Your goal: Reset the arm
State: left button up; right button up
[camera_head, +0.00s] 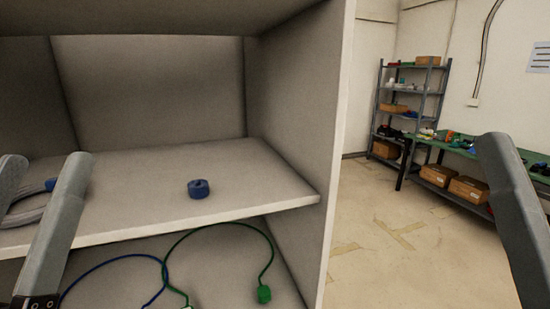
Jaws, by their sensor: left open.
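A small dark blue ring-shaped object (199,189) lies on the shelf board (250,160). Below hang or lie a blue cable (110,262) and a green cable (215,226) with a green plug (264,294). Right of the cabinet, the floor is open before a rack (408,105) and green workbench (460,150).

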pick_arm(q)
notch_tip(320, 180, up, 41)
jog(key=s+d+m+h+p, duration=0.1)
jog(key=s+m+h+p, duration=0.1)
jog(key=p, duration=3.6)
notch_tip(320, 180, down, 61)
jog(key=b, duration=6.1)
jog(key=shift+r+t, duration=0.2)
jog(key=shift+t, duration=0.2)
